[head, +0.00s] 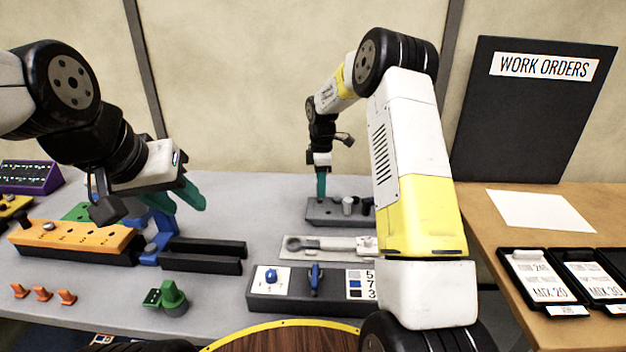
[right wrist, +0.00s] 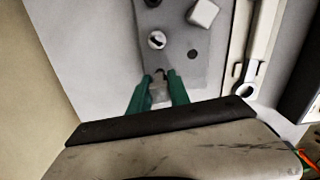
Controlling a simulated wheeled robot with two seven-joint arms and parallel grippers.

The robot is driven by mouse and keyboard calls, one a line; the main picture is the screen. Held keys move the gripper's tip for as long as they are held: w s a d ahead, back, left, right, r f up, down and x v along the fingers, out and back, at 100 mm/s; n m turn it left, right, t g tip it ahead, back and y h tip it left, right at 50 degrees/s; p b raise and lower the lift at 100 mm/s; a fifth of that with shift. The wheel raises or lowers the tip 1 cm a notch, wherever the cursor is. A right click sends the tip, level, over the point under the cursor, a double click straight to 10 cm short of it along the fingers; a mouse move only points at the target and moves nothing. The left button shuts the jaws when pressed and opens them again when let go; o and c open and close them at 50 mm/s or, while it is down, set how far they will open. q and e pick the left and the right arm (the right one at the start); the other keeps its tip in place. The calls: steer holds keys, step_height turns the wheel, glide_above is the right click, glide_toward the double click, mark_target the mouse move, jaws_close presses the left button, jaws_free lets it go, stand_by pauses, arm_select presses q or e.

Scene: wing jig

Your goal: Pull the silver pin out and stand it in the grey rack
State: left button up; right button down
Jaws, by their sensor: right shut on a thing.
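The grey rack (head: 325,217) lies on the table behind the long white tool, with pale and dark round-topped pieces on its right part. In the right wrist view the rack (right wrist: 200,70) shows a dark hole, a round silver piece (right wrist: 157,40) and a white block-like piece (right wrist: 203,12). My right gripper (head: 321,196) points down at the rack's left end. In its wrist view the gripper (right wrist: 160,78) is shut on a small greyish piece (right wrist: 160,92), likely the silver pin; its lower end is hard to make out. My left gripper (head: 182,203) is open and empty above the blue stand.
An orange numbered block (head: 75,241) with a silver knob stands at left, near black rails (head: 200,262). A grey switch panel (head: 300,286) is in front. Small orange cones and a green knob sit at front left. Black trays (head: 530,280) are at right.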

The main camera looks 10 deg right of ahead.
steer(key=shift+f, duration=1.25)
steer(key=c, duration=1.1)
jaws_free()
steer(key=shift+c, duration=0.2)
steer(key=shift+r, duration=3.9)
steer(key=shift+r, duration=0.15)
step_height(320, 180, up, 7)
